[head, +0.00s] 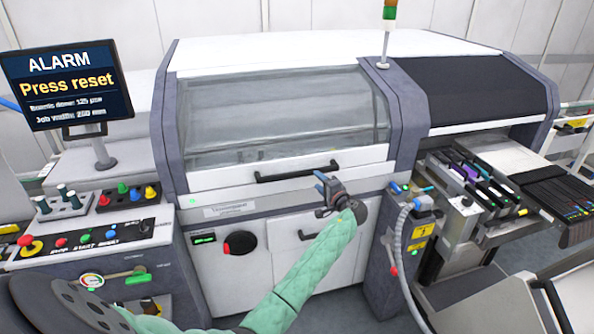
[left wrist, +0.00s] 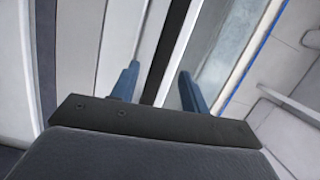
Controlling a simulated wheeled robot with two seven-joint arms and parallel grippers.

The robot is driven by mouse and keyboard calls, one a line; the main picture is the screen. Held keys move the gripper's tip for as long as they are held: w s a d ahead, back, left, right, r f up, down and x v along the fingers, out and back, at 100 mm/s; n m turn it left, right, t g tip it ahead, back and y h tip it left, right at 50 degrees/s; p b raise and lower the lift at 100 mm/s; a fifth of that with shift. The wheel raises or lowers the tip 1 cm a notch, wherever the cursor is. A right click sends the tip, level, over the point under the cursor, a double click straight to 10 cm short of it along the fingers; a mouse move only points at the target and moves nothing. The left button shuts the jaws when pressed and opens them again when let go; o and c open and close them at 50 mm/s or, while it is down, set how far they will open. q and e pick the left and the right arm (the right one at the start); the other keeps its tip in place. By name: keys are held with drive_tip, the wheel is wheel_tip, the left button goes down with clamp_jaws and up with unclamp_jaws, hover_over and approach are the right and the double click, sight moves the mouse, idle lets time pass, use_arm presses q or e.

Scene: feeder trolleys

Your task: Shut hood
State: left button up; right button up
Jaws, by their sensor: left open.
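The hood (head: 280,115) is the machine's front cover, with a clear window above a white lower panel. In the head view it lies down against the machine front, and I cannot tell whether it is fully shut. Its black handle (head: 297,173) runs across the white panel. My left gripper (head: 320,179) is open, just in front of the handle's right end. In the left wrist view, a dark bar (left wrist: 172,45), probably the handle, shows between the open fingers (left wrist: 158,86); contact cannot be told. My right gripper is not in view.
An alarm screen (head: 67,84) reads "Press reset" above a button panel (head: 90,237) at left. A signal tower (head: 387,30) stands on top. A feeder trolley (head: 470,225) with a grey hose (head: 400,250) is at right. A drawer handle (head: 312,234) is below the gripper.

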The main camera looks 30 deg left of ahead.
sight(301, 175)
use_arm(q)
drive_tip(key=a+g+p, duration=0.1)
drive_tip(key=a, duration=0.3)
drive_tip(key=a+g+y+p, duration=0.1)
drive_tip(key=a+p, duration=0.1)
drive_tip(key=a, duration=0.2)
drive_tip(key=shift+s+r+n+p, duration=0.1)
drive_tip(key=shift+r+n+p, duration=0.05)
drive_tip(key=shift+n+p, duration=0.15)
drive_tip(key=shift+w+a, duration=0.2)
drive_tip(key=shift+a, duration=0.3)
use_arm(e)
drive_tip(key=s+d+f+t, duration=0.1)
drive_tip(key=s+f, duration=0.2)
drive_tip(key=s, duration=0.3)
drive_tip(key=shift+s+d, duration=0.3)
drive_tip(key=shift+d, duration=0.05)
use_arm(q)
drive_tip(key=shift+c, duration=0.4)
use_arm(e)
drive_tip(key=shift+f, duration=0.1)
use_arm(q)
clamp_jaws()
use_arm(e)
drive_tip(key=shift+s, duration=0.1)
